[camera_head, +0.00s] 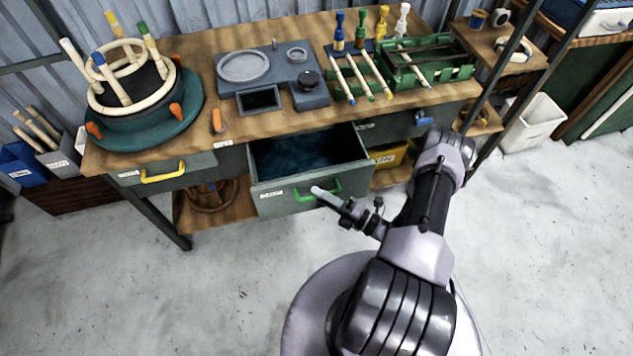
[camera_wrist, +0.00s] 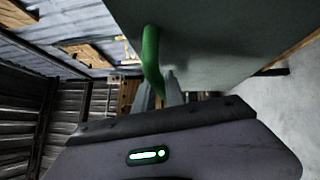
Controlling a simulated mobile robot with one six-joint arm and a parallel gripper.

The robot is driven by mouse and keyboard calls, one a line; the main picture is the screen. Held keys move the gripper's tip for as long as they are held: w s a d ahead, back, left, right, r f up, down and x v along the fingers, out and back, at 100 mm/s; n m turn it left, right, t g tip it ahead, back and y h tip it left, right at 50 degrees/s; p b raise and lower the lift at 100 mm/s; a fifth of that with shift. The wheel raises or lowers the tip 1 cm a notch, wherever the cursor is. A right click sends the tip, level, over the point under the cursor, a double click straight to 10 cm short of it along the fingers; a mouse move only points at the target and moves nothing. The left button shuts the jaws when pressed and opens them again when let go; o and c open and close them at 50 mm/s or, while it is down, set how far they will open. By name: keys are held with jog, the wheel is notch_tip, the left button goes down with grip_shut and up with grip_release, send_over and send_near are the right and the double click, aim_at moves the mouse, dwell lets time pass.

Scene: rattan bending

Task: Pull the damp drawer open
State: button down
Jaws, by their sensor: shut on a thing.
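The drawer with the green handle (camera_head: 270,200) stands pulled out from under the workbench, in the middle of the head view. Its inside is dark blue and looks empty. The label on its front is too small to read. My gripper (camera_head: 318,191) is at the drawer front, shut on the green handle (camera_head: 335,190). In the wrist view the green handle (camera_wrist: 151,60) runs down between my fingers (camera_wrist: 160,92), and the grey drawer front (camera_wrist: 220,45) fills the upper right.
A drawer with a yellow handle (camera_head: 162,176) is on the left, and one with a blue handle (camera_head: 423,118) on the right; both look closed. The workbench top (camera_head: 205,60) holds a round bending form (camera_head: 140,115), a grey station (camera_head: 270,75) and a green rack (camera_head: 425,65). The floor in front is clear.

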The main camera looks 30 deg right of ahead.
jog(key=shift+s+a, duration=0.25)
jog(key=shift+s, duration=0.6)
jog(key=c, duration=1.4)
grip_release()
jog(key=p+v, duration=0.1)
jog(key=v, duration=1.6)
jog(key=shift+s, duration=0.25)
jog(key=shift+d+r, duration=0.1)
jog(key=shift+r, duration=0.05)
